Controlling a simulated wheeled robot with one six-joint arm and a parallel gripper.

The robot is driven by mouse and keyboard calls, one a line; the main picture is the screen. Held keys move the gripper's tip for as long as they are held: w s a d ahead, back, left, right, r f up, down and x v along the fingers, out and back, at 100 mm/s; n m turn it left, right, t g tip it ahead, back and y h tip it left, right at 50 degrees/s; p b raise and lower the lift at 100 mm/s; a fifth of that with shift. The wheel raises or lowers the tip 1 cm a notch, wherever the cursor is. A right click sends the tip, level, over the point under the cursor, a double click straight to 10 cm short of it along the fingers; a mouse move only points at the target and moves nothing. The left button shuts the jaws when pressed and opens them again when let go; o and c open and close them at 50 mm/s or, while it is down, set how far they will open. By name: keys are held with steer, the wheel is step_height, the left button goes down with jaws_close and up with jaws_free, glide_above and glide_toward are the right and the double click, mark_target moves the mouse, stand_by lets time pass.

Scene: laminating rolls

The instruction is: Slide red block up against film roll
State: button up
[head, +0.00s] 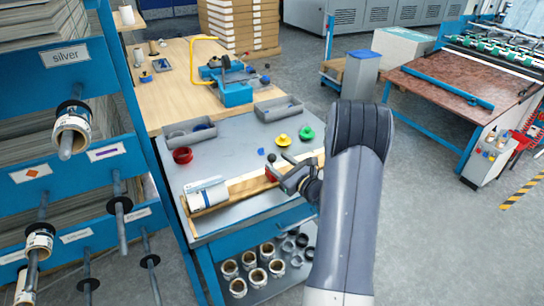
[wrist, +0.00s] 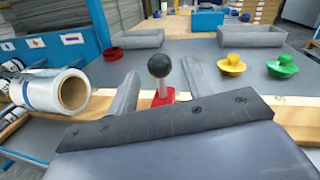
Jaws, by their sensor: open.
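The red block (wrist: 163,98) carries a black ball knob (wrist: 159,65) on a post and stands at the wooden rail (wrist: 95,134). My gripper (wrist: 160,72) is open, with one finger on each side of the knob and post; no contact shows. The gripper bar hides the lower part of the block. The film roll (wrist: 58,92), white with a hollow core, lies on the rail to the left, with a gap between it and the block. In the head view the film roll (head: 207,195) is at the rail's left end and my gripper (head: 283,170) is over its right part.
Behind the rail on the grey bench stand a red ring (head: 182,155), a yellow knobbed piece (head: 283,140), a green one (head: 306,132) and two grey trays (head: 190,133) (head: 278,108). A blue rack (head: 122,80) stands at the left.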

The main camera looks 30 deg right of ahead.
mark_target(275, 160)
steer(key=shift+x, duration=2.05)
steer(key=shift+c, duration=0.3)
jaws_close()
